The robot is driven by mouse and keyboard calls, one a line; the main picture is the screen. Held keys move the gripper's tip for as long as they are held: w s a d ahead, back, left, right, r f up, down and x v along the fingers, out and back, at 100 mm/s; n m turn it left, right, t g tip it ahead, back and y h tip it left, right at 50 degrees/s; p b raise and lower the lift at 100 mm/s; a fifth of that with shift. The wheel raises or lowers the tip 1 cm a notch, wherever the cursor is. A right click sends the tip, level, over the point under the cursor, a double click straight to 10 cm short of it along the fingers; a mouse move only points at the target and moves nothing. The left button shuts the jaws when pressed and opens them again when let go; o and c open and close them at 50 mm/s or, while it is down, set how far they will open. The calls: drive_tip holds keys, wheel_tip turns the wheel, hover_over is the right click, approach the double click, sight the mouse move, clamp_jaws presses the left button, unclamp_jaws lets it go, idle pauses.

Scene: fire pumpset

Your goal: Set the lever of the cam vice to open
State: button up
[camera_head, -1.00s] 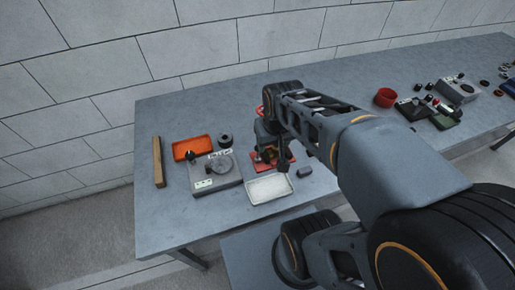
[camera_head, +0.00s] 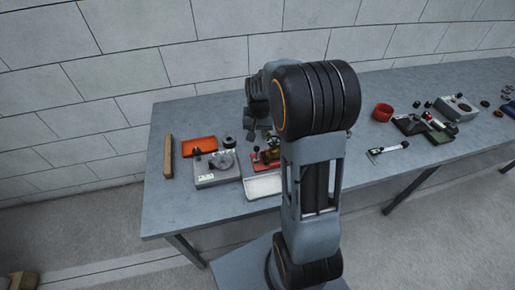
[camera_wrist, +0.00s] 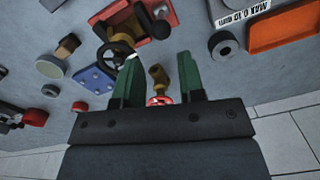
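A red-based fixture (camera_head: 268,160) with dark and brass parts stands on the bench beside a grey block with a round disc (camera_head: 215,168). The red fixture also shows at the top of the wrist view (camera_wrist: 155,12), with a dark knob-ended part on it. I take it for the cam vice, but cannot be sure; its lever position is too unclear to tell. My gripper (camera_head: 257,132) hangs above and behind the red fixture. In the wrist view my gripper (camera_wrist: 158,62) has its green fingers apart. A brass fitting (camera_wrist: 158,78) shows between them, apparently not gripped.
An orange tray (camera_head: 199,145), a wooden bar (camera_head: 168,157) and a white tray (camera_head: 262,187) lie around the fixtures. A black handwheel (camera_wrist: 116,55) and blue plate (camera_wrist: 95,80) are close to my fingers. A red ring (camera_head: 383,112) and a grey box (camera_head: 456,107) stand further right.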

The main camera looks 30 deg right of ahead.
sight(257, 148)
wheel_tip(257, 148, down, 8)
drive_tip(key=shift+a+f, duration=0.15)
idle(0.3)
drive_tip(key=shift+c, duration=0.4)
clamp_jaws()
